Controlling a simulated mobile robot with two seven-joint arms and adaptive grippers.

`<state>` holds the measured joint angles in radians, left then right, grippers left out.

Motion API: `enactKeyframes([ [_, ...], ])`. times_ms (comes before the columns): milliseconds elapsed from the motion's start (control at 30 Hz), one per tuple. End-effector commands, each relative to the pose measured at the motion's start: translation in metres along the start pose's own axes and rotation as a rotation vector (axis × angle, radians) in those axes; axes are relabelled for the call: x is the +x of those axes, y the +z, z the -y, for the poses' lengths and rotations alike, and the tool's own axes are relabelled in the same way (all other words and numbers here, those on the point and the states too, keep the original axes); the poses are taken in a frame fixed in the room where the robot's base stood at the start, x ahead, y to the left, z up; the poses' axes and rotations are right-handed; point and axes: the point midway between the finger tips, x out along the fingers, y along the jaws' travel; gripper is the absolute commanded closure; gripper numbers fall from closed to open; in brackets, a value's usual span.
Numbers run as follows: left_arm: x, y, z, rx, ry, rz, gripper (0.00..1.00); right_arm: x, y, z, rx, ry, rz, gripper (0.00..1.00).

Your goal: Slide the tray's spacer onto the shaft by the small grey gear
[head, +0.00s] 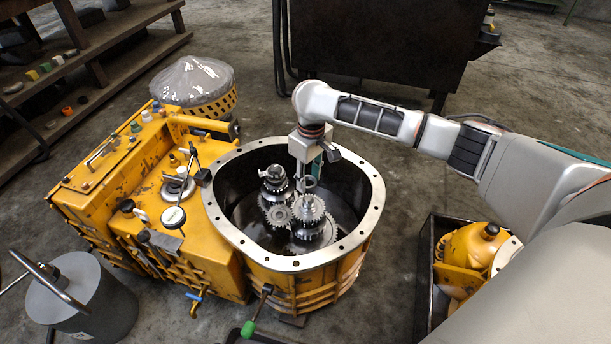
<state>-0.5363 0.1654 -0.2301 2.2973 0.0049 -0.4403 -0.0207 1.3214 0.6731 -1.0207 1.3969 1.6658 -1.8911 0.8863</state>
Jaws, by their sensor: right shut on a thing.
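The yellow housing (287,262) stands open in the middle, with a pale bolted rim. Inside it are several shafts and gears. A small grey gear (279,216) sits between a left gear stack (273,187) and a front right stack (310,209). My right gripper (308,176) reaches down inside the rim, pointing down, just behind the front right stack. It is shut on a small grey ring, apparently the spacer (310,182). Whether the ring touches a shaft is hard to tell. My left gripper is not in view. I cannot make out the tray.
A yellow casing with a dial gauge (173,217) adjoins at left. A dark crate (428,285) with yellow parts stands at right. A grey cylinder (80,300) stands front left; a plastic-covered basket (195,85) is behind.

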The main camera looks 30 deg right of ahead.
Motion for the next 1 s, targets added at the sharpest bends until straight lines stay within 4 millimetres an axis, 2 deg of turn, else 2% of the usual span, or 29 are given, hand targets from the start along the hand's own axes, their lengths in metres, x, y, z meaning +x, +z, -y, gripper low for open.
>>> enactKeyframes([
  [33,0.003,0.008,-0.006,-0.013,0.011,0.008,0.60,0.021,0.005,0.001,-0.001,-0.006,0.017,0.89],
  [267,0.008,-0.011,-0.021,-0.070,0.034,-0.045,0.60,0.041,0.006,0.001,-0.001,-0.005,0.018,0.89],
  [300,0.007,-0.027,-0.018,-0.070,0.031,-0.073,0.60,0.037,0.005,0.001,0.000,-0.003,0.012,0.89],
  [400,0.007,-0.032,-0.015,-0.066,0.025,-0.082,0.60,0.038,0.002,0.001,0.002,-0.002,0.004,0.89],
  [633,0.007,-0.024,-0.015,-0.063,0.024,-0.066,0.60,0.046,0.003,0.001,0.001,-0.002,0.003,0.89],
  [1000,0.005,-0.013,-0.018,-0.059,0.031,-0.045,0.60,0.047,0.003,0.001,0.001,-0.002,0.004,0.89],
])
